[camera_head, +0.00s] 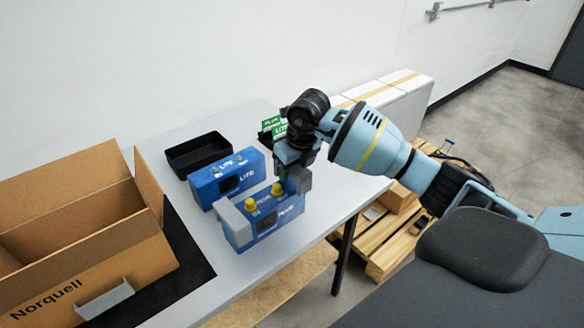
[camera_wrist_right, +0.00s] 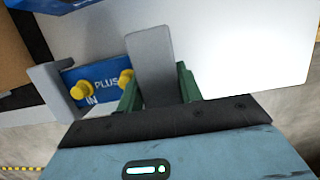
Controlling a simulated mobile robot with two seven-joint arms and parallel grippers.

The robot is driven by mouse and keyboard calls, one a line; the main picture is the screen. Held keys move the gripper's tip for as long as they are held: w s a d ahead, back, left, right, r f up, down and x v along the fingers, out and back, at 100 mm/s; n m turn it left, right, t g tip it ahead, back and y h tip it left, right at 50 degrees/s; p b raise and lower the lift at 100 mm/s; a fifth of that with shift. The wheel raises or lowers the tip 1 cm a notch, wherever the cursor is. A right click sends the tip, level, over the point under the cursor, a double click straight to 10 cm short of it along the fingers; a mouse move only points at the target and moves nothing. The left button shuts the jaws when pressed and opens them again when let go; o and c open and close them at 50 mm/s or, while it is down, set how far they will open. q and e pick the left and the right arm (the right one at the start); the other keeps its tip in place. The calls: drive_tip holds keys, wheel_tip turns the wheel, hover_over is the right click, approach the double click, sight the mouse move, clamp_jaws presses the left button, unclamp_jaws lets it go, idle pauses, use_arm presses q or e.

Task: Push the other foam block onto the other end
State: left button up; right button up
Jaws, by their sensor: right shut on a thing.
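A blue analyser marked PLUS (camera_head: 270,217) stands on the table with two yellow caps on top; it also shows in the right wrist view (camera_wrist_right: 104,75). One grey foam block (camera_head: 234,223) sits on its left end, and this block shows at the left in the wrist view (camera_wrist_right: 52,92). My right gripper (camera_head: 290,178) is shut on the other grey foam block (camera_head: 303,179), at the analyser's right end. The held block stands upright between the green fingers in the wrist view (camera_wrist_right: 150,62). I cannot tell whether it touches the analyser. My left gripper is not in view.
A second blue analyser marked LITE (camera_head: 212,189) stands just behind. A black tray (camera_head: 184,163) and green PLUS and LITE signs (camera_head: 280,130) are farther back. An open Norquell carton (camera_head: 110,255) stands on a black mat (camera_head: 193,262) at left. The table's right front edge is close.

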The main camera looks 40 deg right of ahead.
use_arm(q)
drive_tip(key=shift+s+f+b, duration=0.3)
drive_tip(key=shift+s+f, duration=0.1)
drive_tip(key=shift+f, duration=0.05)
use_arm(e)
drive_tip(key=shift+f, duration=1.1)
idle(0.7)
drive_tip(key=o, duration=1)
drive_tip(key=shift+s, duration=0.1)
drive_tip(key=shift+o, duration=0.2)
drive_tip(key=shift+f, duration=0.1)
drive_tip(key=shift+a, duration=0.1)
drive_tip(key=shift+r+p, duration=1.6)
drive_tip(key=shift+r, duration=2.15)
use_arm(q)
drive_tip(key=w+r+t, duration=0.1)
drive_tip(key=w+r, duration=0.3)
drive_tip(key=r, duration=0.1)
use_arm(e)
drive_tip(key=shift+f, duration=0.1)
drive_tip(key=shift+c, duration=0.4)
